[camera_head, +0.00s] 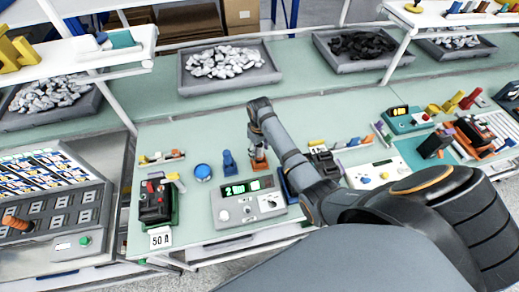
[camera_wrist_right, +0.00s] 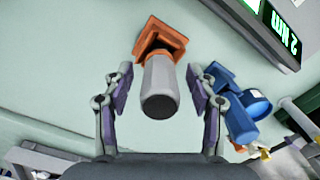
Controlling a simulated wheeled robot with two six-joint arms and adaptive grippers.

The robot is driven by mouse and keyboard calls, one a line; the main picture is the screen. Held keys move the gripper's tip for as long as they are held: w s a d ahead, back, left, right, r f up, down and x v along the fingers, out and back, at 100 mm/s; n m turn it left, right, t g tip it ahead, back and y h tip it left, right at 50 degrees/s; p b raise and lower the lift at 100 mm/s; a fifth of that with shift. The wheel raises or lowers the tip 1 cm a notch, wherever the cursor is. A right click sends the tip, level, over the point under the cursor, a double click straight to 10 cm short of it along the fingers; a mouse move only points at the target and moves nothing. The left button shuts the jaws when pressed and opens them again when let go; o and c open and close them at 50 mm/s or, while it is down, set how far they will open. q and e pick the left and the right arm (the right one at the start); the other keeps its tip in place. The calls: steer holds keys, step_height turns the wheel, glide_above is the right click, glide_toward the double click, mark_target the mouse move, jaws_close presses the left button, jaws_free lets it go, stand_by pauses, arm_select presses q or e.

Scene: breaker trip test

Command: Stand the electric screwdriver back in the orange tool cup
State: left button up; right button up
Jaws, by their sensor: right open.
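The orange tool cup (camera_head: 259,164) stands on the green bench behind the grey tester. In the right wrist view the cup (camera_wrist_right: 157,38) has a square orange base. The electric screwdriver (camera_wrist_right: 160,88), a grey cylinder with an orange band, appears to stand in the cup, its rounded dark end toward the camera. My right gripper (camera_wrist_right: 162,88) is open, with one finger on each side of the screwdriver and gaps visible. In the head view my right gripper (camera_head: 257,138) is above the cup and partly hides the screwdriver. My left gripper is out of view.
A grey tester (camera_head: 250,207) with a green display is in front of the cup. A blue tool (camera_head: 229,163) and a blue round object (camera_head: 203,172) stand to its left. A black breaker (camera_head: 155,203) is farther left. Grey bins (camera_head: 232,84) line the back.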

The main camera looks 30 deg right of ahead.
step_height(320, 180, up, 8)
steer(key=shift+f, duration=0.25)
steer(key=shift+f, duration=0.1)
stand_by(0.7)
